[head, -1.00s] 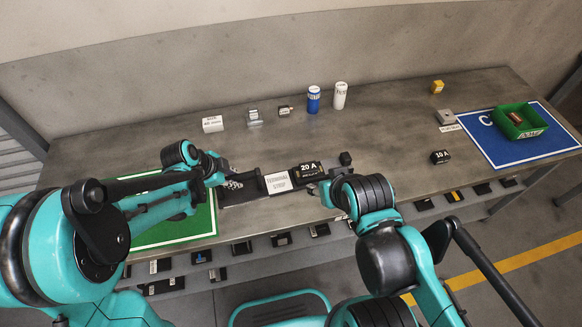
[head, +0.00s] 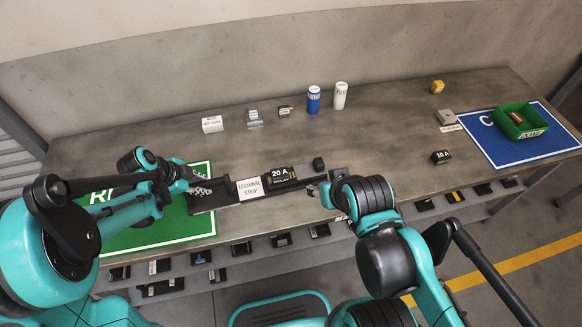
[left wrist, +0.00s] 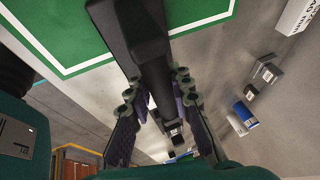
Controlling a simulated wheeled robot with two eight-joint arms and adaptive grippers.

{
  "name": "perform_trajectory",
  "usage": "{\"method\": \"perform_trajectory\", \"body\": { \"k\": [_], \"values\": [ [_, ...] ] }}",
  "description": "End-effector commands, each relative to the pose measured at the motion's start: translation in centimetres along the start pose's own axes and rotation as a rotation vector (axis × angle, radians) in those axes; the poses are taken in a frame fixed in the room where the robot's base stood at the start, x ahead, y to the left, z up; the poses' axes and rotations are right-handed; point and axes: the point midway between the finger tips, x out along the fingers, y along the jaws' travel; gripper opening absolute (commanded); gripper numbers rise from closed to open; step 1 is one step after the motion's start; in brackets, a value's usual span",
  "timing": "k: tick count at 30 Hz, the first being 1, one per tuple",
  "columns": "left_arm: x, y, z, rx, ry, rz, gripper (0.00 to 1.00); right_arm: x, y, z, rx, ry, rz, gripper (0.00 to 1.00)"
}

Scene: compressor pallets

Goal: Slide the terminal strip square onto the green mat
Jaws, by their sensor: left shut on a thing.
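The terminal strip (head: 225,198) is a long dark tray with a white label, a black 20 A block (head: 280,178) and a black knob at its right end. Its left end lies over the right edge of the green mat (head: 150,236); the rest is on the bare table, slightly angled. My left gripper (head: 203,188) is shut on the strip's left end; in the left wrist view the dark strip (left wrist: 148,45) runs between the fingers. My right gripper (head: 322,190) is by the strip's right end at its front edge; its fingers are too small to read.
A white box (head: 212,124), metal parts, a blue can (head: 313,99) and a white can (head: 340,95) stand behind. A 10 A block (head: 440,157) is to the right, before the blue mat (head: 500,150) with a green bin (head: 520,122).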

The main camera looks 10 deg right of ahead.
Motion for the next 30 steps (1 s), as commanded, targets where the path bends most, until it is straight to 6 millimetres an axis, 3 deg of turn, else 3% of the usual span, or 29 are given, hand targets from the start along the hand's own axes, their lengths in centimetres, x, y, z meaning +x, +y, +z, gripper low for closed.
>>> {"method": "perform_trajectory", "body": {
  "k": [11, 12, 15, 25, 30],
  "values": [
    [0.1, 0.1, 0.3, 0.0, -0.008, 0.001, 0.0, 0.1, 0.0, 0.0, 0.0, 0.0, 0.0, 0.47],
    [0.1, 0.1, 0.3, 0.0, -0.008, 0.001, 0.26, 0.1, 0.0, 0.0, 0.0, 0.0, 0.0, 0.47],
    [0.1, 0.1, 0.3, 0.0, -0.007, 0.001, 0.45, 0.0, 0.0, 0.0, 0.0, 0.0, 0.0, 0.47],
    [-0.3, 0.0, 0.1, 0.0, -0.003, 0.0, 0.45, 0.0, 0.0, 0.0, 0.0, 0.0, 0.0, 0.47],
    [-2.6, 0.0, 0.1, -0.002, -0.003, -0.001, 0.45, 0.0, 0.0, 0.0, 0.0, 0.0, 0.0, 0.47]
  ]
}}
